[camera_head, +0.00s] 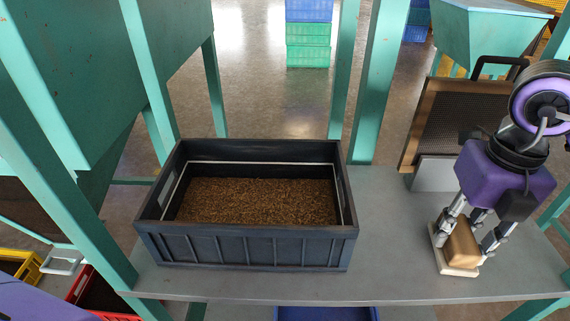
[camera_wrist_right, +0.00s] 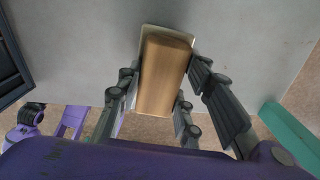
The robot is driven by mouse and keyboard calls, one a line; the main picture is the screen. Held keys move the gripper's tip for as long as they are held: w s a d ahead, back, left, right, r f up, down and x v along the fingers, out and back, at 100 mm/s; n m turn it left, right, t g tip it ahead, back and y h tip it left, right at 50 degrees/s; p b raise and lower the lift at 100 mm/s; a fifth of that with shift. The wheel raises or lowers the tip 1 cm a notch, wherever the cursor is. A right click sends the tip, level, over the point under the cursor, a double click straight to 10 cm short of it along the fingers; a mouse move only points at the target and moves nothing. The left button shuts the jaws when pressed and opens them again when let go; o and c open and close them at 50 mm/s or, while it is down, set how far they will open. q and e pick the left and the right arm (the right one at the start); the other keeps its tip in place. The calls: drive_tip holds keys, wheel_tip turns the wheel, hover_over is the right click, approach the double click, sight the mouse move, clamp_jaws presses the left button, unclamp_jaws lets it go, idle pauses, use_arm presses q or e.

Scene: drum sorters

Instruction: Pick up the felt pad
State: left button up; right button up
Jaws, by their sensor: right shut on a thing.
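The felt pad appears to be the tan, wood-like block (camera_head: 463,243) with a thin off-white layer (camera_head: 456,269) under it, near the front right of the grey bench. It also shows in the right wrist view as a tan block (camera_wrist_right: 164,78) with a pale rim around its far end. My right gripper (camera_head: 465,238) points down over it and is shut on it, with fingers on both sides. Whether the pad touches the bench or is just above it, I cannot tell. My left gripper is not in view.
A dark crate (camera_head: 250,252) of brown grain stands on the grey bench (camera_head: 390,250), left of the pad. A framed mesh screen (camera_head: 447,125) leans behind my right gripper. Green posts (camera_head: 377,80) rise behind the bench. The bench between crate and pad is clear.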

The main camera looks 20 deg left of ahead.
wheel_tip(320, 180, up, 2)
drive_tip(key=shift+r, duration=0.25)
drive_tip(key=s+r, duration=0.2)
drive_tip(key=s+a+r, duration=0.1)
drive_tip(key=s+r, duration=0.1)
drive_tip(key=r, duration=0.1)
drive_tip(key=shift+a, duration=0.1)
drive_tip(key=s+a+r, duration=0.2)
drive_tip(key=s+r, duration=0.2)
drive_tip(key=s, duration=0.5)
drive_tip(key=shift+s+a+r, duration=0.25)
drive_tip(key=shift+a+r, duration=0.05)
drive_tip(key=shift+r, duration=0.1)
